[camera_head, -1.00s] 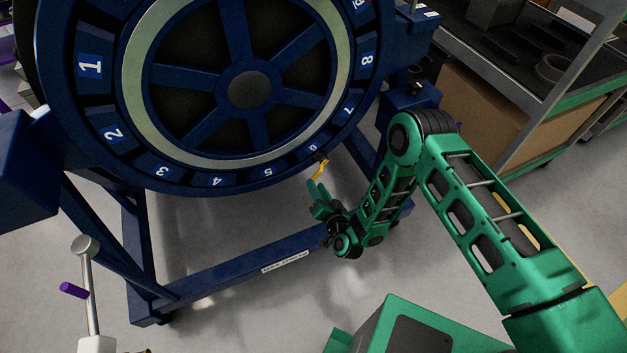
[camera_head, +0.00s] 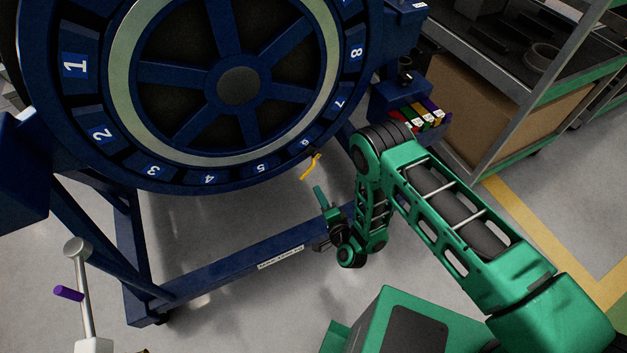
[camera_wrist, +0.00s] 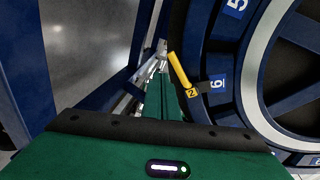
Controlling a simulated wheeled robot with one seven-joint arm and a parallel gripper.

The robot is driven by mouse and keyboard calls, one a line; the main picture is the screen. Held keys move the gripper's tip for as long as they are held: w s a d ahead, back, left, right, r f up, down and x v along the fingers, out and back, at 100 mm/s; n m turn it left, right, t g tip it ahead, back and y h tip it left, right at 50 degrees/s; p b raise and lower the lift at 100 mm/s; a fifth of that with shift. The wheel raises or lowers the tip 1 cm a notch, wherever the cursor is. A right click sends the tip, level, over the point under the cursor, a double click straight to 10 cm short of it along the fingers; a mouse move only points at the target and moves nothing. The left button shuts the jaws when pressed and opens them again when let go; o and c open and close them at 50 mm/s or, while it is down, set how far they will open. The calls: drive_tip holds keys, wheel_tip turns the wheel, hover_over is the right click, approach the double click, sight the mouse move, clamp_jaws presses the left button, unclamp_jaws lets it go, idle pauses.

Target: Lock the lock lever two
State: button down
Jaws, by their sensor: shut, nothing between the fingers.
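The yellow lever with a "2" tag (camera_head: 311,166) hangs at the lower rim of the blue ring (camera_head: 186,187), beside the number 6 plate. In the wrist view the yellow lever (camera_wrist: 179,70) stands tilted, with its tag close to the right side of my fingers. My gripper (camera_head: 319,191) is shut and empty, just below the lever in the head view, with a small gap showing. In the wrist view my gripper (camera_wrist: 161,85) points along the lever's left side; whether they touch is unclear.
The blue stand's lower beam (camera_head: 235,270) runs beneath my gripper. Several coloured tagged pieces (camera_head: 424,116) sit on a blue bracket at right. A post with a purple handle (camera_head: 68,293) stands at lower left. A shelf cart (camera_head: 470,100) stands at upper right.

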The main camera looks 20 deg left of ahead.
drive_tip(key=w+a+f+m, duration=0.3)
drive_tip(key=w+m, duration=0.5)
drive_tip(key=m, duration=0.3)
drive_tip(key=shift+t, duration=0.3)
drive_tip(key=shift+s+a+r, duration=0.45)
drive_tip(key=shift+s+r, duration=0.35)
drive_tip(key=shift+s, duration=0.05)
drive_tip(key=shift+s+a+r, duration=0.4)
drive_tip(key=shift+s+r, duration=0.35)
drive_tip(key=shift+s, duration=0.05)
